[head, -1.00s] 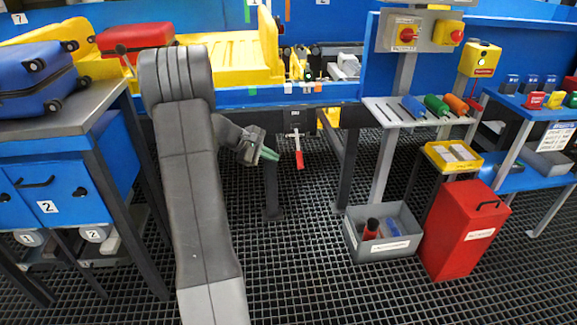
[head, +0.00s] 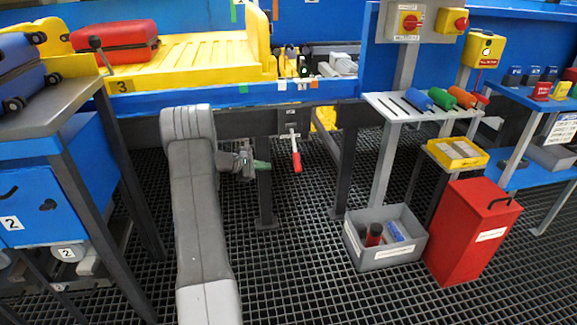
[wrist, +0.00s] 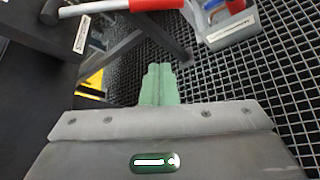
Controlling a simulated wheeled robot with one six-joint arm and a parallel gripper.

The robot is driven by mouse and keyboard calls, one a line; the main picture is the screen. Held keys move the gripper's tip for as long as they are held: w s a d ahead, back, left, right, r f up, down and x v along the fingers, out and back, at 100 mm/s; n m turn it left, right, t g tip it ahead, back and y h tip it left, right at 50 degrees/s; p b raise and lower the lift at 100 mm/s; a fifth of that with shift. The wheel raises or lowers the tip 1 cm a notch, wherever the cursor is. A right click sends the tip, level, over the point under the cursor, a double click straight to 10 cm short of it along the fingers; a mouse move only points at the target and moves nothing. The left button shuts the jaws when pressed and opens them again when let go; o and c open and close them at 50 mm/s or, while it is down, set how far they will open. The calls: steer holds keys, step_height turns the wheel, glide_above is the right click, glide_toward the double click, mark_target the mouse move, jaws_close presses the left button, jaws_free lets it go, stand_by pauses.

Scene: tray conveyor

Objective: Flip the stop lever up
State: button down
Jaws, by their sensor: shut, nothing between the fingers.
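The stop lever (head: 296,160) is a red handle on a pale metal rod, mounted on a plate under the conveyor's front rail. It points down, tilted slightly to the right. In the wrist view the red lever handle (wrist: 152,4) lies along the top edge, with its rod running left to a dark pivot knob. My gripper (head: 265,165) is left of the lever, level with its handle, with a gap between them. Its green fingers (wrist: 158,70) are closed together and empty. The top of the lever handle is cut off in the wrist view.
A dark table leg (head: 264,195) stands behind my gripper. The blue conveyor rail (head: 200,98) runs above it, with a yellow tray (head: 200,55) on top. A grey bin (head: 385,255) and a red box (head: 470,235) stand on the grating floor to the right.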

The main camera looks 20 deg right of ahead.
mark_target(295, 150)
steer(key=shift+d, duration=0.1)
steer(key=s+d+b, duration=0.1)
steer(key=d+b, duration=0.4)
steer(key=d, duration=0.4)
steer(key=shift+s+f, duration=0.3)
steer(key=shift+f, duration=0.15)
steer(key=shift+r, duration=0.1)
